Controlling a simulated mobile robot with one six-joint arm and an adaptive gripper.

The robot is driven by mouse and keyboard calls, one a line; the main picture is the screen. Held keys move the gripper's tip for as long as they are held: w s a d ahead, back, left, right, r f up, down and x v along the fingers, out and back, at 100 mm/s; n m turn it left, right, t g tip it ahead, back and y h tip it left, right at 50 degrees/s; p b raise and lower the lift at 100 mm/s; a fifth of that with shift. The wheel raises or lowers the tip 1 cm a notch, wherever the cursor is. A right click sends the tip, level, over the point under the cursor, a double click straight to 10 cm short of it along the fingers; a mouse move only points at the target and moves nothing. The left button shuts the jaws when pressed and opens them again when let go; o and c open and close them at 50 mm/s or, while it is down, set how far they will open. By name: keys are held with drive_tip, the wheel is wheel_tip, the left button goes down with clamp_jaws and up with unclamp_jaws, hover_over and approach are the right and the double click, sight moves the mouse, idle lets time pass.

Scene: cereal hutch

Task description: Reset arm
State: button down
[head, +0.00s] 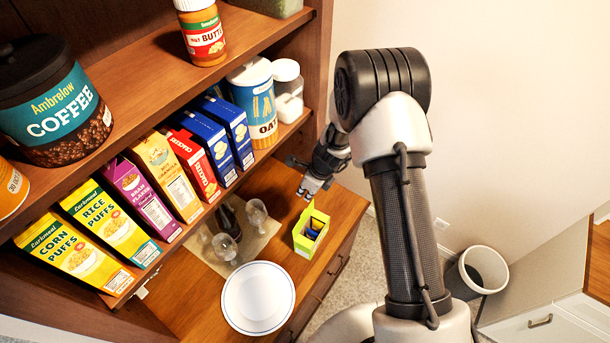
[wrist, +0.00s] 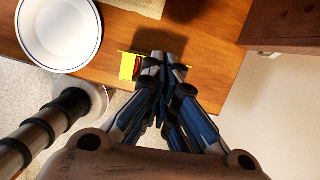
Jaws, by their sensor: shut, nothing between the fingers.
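My gripper (head: 311,188) is shut and empty in the head view, above the wooden counter beside the hutch's lower shelf. In the wrist view my gripper's fingers (wrist: 163,62) are together, over the counter's edge. My arm rises at the right of the head view and bends down to the gripper. A yellow-green open box (head: 308,236) with dark and blue things inside stands on the counter below the gripper. It is partly hidden behind the fingers in the wrist view (wrist: 129,66).
Several cereal boxes (head: 145,197) line the lower shelf, with an oats canister (head: 256,100) at its right end. A coffee canister (head: 62,108) and a peanut butter jar (head: 203,35) stand above. Plates (head: 232,309) and glasses (head: 256,215) are on the counter. A bin (head: 482,269) stands on the floor.

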drive_tip(key=s+d+r+n+t+b, duration=0.1)
drive_tip(key=s+r+n+b, duration=0.4)
drive_tip(key=r+n+b, duration=0.25)
drive_tip(key=s+d+r+n+b, duration=0.2)
drive_tip(key=s+r+n+b, duration=0.2)
drive_tip(key=r+n+b, duration=0.3)
drive_tip(key=s+d+n+h+b, duration=0.1)
drive_tip(key=s+d+n+b, duration=0.1)
drive_tip(key=s, duration=0.4)
drive_tip(key=s+d+f+n+t+h+b, duration=0.1)
drive_tip(key=s+d+n+b, duration=0.2)
drive_tip(key=s, duration=0.4)
drive_tip(key=s+d+n+b, duration=0.3)
drive_tip(key=s+n+b, duration=0.1)
drive_tip(key=s, duration=0.3)
drive_tip(key=shift+s+f+n+t+h, duration=0.2)
drive_tip(key=shift+n+t+h, duration=0.2)
drive_tip(key=shift+n, duration=0.15)
